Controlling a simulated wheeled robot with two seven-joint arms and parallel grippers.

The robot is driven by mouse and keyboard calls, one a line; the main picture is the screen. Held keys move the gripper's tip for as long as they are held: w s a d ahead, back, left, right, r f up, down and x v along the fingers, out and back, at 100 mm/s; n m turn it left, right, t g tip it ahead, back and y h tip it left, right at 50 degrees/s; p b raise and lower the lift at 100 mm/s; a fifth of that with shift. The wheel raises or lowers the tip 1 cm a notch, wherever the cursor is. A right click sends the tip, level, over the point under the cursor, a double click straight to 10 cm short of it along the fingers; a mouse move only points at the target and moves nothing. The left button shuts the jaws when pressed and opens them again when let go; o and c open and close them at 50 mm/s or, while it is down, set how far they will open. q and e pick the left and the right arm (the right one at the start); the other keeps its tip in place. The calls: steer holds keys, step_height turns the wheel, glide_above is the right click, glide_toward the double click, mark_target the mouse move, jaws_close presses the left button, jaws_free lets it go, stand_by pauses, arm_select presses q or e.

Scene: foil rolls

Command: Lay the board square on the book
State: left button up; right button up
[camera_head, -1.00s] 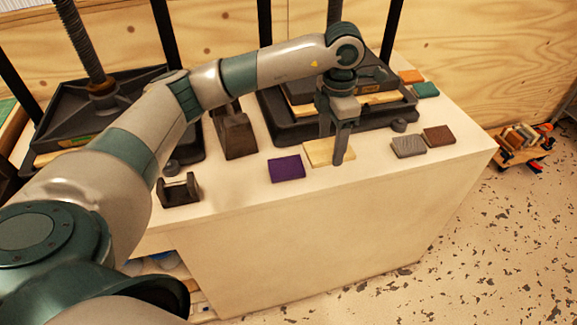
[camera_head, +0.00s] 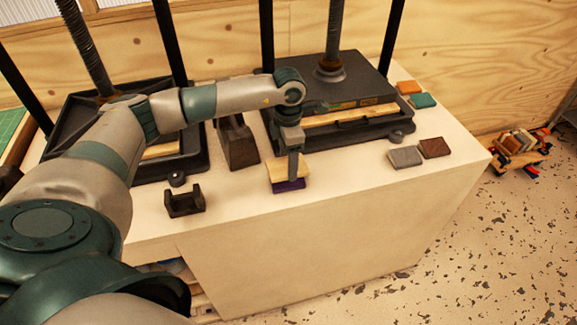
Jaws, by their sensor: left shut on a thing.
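The pale wooden board (camera_head: 280,172) is held by my left gripper (camera_head: 293,176), which is shut on it. The board is directly over the purple book (camera_head: 288,186), which lies on the white bench top. Only the front strip of the book shows below the board. The board covers the rest of it, and I cannot tell whether the two touch. My right gripper is not in view.
A press (camera_head: 372,80) stands behind the board, and another press (camera_head: 65,110) is at the left. A dark wedge-shaped block (camera_head: 238,145) and a dark cradle (camera_head: 184,200) are nearby. Grey (camera_head: 405,157) and brown (camera_head: 434,148) pieces lie right, with clear bench between.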

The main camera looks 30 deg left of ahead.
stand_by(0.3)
arm_select(q)
steer(key=shift+f+p, duration=0.3)
steer(key=shift+p, duration=0.05)
step_height(320, 180, down, 3)
steer(key=shift+r+p, duration=0.1)
steer(key=shift+p, duration=0.75)
steer(key=shift+f, duration=0.25)
steer(key=shift+f, duration=0.15)
steer(key=o, duration=1.1)
